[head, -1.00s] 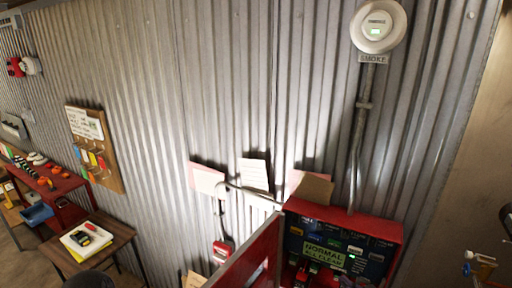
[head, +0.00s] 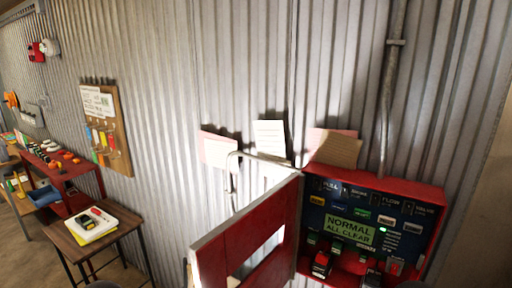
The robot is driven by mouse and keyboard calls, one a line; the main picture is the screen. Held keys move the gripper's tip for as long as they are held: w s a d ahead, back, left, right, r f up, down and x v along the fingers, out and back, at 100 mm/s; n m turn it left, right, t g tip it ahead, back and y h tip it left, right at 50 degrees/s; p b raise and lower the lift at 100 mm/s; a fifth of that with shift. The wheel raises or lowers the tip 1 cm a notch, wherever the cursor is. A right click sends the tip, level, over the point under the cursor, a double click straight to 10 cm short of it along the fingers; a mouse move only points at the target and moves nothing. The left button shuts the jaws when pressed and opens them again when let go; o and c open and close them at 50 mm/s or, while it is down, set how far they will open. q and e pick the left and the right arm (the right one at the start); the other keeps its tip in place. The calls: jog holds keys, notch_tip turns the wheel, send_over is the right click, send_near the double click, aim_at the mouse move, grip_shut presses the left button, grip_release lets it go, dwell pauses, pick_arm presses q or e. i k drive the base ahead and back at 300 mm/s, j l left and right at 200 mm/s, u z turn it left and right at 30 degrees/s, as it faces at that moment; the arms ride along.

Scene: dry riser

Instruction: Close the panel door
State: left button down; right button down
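The red panel door (head: 245,228) stands open, swung out to the left of the red panel box (head: 432,215). It has a pale window cut-out low in it, and its lower edge runs out of the frame. Inside the box is a dark board with a green sign (head: 350,229) reading "NORMAL ALL CLEAR", rows of labels, and red and dark valve-like parts (head: 322,262) below. Neither of my grippers can be made out in the head view.
A wooden stool (head: 118,229) with a yellow-edged pad stands at the left, and a red bench (head: 72,172) with small items lies beyond it. Papers (head: 270,139) are on the corrugated wall above the door. A conduit (head: 389,90) runs down to the box.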

aim_at(215, 256)
jog(key=j+z, duration=0.2)
jog(key=j, duration=0.25)
jog(key=k+j+z, duration=0.1)
jog(key=j+z, duration=0.15)
jog(key=j, duration=0.15)
jog(key=k+j+z, duration=0.2)
jog(key=j, duration=0.2)
jog(key=j+z, duration=0.25)
jog(key=j, duration=0.15)
jog(key=k+j+z, duration=0.2)
jog(key=j, duration=0.15)
jog(key=k+j+z, duration=0.45)
jog(key=j, duration=0.25)
jog(key=i, duration=0.05)
